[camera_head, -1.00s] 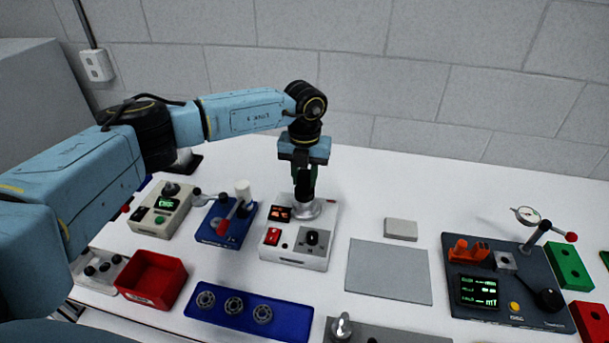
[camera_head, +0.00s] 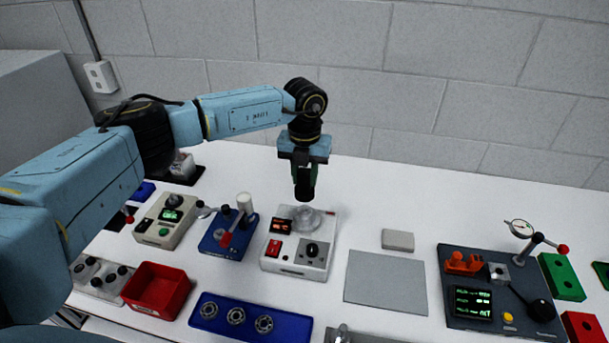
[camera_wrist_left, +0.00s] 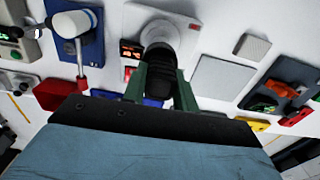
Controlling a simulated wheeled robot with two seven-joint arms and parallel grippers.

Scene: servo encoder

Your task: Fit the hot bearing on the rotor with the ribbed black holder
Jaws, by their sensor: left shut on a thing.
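My left gripper (camera_head: 305,172) is shut on the ribbed black holder (camera_head: 305,187), which points down. The holder hangs just above the round metal top (camera_head: 308,217) of a white heater box (camera_head: 328,225) with red lit displays. In the left wrist view the holder (camera_wrist_left: 160,37) sits between the green fingers. I cannot tell whether a bearing is on its lower end. Three ring bearings (camera_head: 236,316) lie on a blue tray (camera_head: 285,330). A metal part (camera_head: 343,333) at the bottom edge is cut off; I cannot tell whether it is the rotor. My right gripper is not in view.
A blue device with levers (camera_head: 228,240) and a beige meter (camera_head: 165,220) stand left of the heater. A red bin (camera_head: 157,290) is in front. A grey mat (camera_head: 385,283) lies to the right, before a dark gauge station (camera_head: 497,310).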

